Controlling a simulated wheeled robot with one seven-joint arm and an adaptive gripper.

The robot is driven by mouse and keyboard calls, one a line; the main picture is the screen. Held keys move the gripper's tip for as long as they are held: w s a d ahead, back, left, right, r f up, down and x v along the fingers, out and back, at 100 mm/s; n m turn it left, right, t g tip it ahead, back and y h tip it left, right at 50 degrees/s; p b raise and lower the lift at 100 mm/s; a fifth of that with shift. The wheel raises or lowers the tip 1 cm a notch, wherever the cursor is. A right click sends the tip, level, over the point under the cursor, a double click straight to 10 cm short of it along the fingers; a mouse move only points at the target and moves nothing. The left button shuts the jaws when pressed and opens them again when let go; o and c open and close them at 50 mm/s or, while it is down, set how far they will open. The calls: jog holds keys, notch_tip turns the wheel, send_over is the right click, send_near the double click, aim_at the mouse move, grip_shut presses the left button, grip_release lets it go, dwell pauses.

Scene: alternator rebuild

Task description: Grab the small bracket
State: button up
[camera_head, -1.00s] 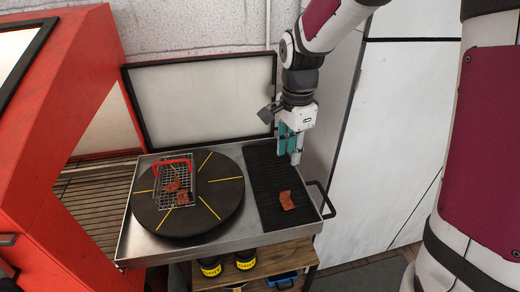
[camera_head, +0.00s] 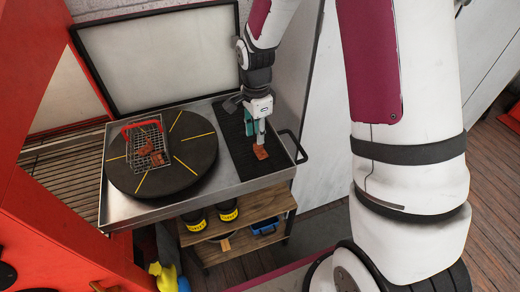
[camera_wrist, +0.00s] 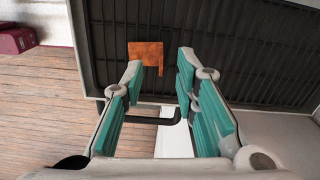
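A small rust-brown bracket (camera_head: 261,152) lies on the black ribbed mat (camera_head: 238,165) at the right side of the metal tray. It also shows in the wrist view (camera_wrist: 145,52), beyond the fingertips and a little left of centre. The gap between fingertips and bracket is hard to judge. More rust-brown pieces (camera_head: 150,155) lie in a wire basket (camera_head: 130,146) with a red handle.
The basket stands on a dark round turntable (camera_head: 178,178) with yellow lines. The metal tray (camera_head: 225,192) has a black handle (camera_head: 294,147) at its right edge. A pale framed panel (camera_head: 155,58) rises behind. A wooden shelf (camera_head: 240,238) below holds yellow-banded items and a blue bin.

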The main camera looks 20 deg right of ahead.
aim_at(261, 150)
jog(key=shift+f+p, duration=0.4)
jog(key=shift+f, duration=1.75)
grip_shut()
